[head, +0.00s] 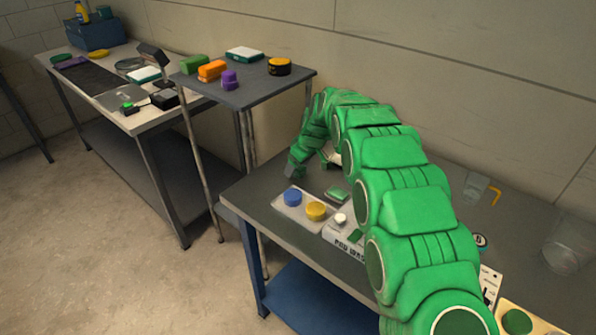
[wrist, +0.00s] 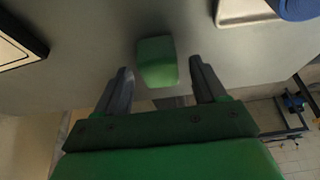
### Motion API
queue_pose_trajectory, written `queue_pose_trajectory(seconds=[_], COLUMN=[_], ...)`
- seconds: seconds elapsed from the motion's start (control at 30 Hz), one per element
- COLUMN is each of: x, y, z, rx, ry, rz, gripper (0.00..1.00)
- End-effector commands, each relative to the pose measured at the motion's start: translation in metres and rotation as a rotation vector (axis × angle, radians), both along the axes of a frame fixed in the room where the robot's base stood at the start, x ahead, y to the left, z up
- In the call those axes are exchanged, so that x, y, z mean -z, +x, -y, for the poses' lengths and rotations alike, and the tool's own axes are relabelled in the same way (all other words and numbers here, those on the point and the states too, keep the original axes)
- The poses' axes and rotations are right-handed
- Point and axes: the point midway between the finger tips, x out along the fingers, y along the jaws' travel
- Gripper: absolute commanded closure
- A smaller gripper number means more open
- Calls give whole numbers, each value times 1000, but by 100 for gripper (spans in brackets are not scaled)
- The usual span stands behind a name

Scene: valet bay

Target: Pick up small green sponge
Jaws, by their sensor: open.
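The small green sponge (wrist: 157,62) is a green block on the grey tabletop in the wrist view. It lies ahead of my gripper (wrist: 160,75), in line with the gap between the two fingertips, with room on both sides. My gripper is open, with nothing held. In the head view a small green block (head: 337,193), apparently the same sponge, lies on the grey table (head: 262,190) behind the tray. My gripper (head: 296,168) shows there as a dark shape to its left, near the table's far-left edge. Its fingertips are unclear in that view.
A pale tray (head: 288,207) with a blue round pad (head: 292,197) and a yellow one (head: 316,211) is close by. A dark-framed pale item (wrist: 20,42) lies on the other side. Another green block (head: 194,64) and an orange one (head: 212,70) sit on the high stand.

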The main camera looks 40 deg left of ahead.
Motion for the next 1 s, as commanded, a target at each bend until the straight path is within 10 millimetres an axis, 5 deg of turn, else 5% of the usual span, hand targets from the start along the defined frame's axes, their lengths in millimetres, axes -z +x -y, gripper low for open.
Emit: queue_pose_trajectory(seconds=[0.3, 0.67, 1.0], x=[6, 6, 2], y=[0, -1, -1], z=[-2, -2, -2], rx=[0, 0, 0], ry=[0, -1, -1], rz=[0, -1, -1], gripper=[30, 84, 85])
